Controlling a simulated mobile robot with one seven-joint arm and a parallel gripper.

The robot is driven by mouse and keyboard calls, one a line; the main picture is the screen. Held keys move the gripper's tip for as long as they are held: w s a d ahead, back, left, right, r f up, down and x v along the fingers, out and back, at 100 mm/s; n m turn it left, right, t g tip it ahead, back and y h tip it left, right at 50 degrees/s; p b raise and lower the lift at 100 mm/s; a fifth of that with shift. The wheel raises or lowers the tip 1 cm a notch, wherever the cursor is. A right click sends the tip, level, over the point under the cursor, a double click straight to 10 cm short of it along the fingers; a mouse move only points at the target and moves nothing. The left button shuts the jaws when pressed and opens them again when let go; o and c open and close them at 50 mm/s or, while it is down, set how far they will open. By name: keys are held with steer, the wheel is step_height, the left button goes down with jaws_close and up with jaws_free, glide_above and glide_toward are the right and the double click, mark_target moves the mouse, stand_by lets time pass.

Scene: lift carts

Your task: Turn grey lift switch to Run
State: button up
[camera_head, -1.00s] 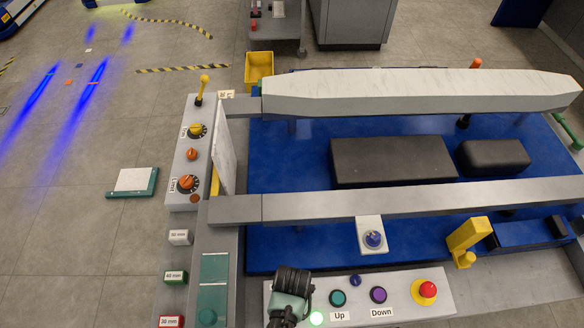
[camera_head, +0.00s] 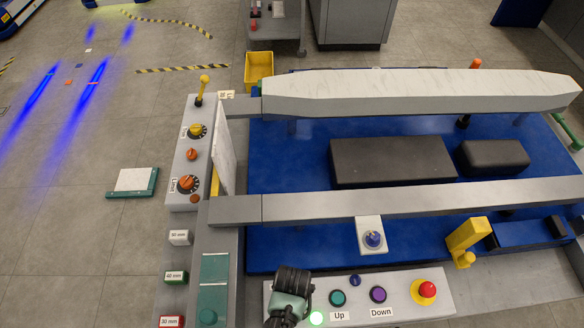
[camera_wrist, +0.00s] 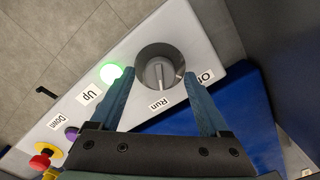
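The grey lift switch (camera_wrist: 160,66) is a round dark grey knob with a lighter grip bar on a pale panel (camera_wrist: 190,38), seen in the wrist view. In the head view my gripper (camera_head: 288,306) covers the switch. A green lamp (camera_wrist: 111,73) beside the knob is lit.
On the same panel are the teal Up button (camera_head: 338,298), the purple Down button (camera_head: 378,295) and a red emergency stop (camera_head: 427,290). The blue lift platform (camera_head: 290,160) with grey beams lies behind. A side panel with orange knobs (camera_head: 187,183) stands left.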

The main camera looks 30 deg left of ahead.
steer(key=shift+r, duration=0.1)
step_height(320, 180, up, 13)
stand_by(0.7)
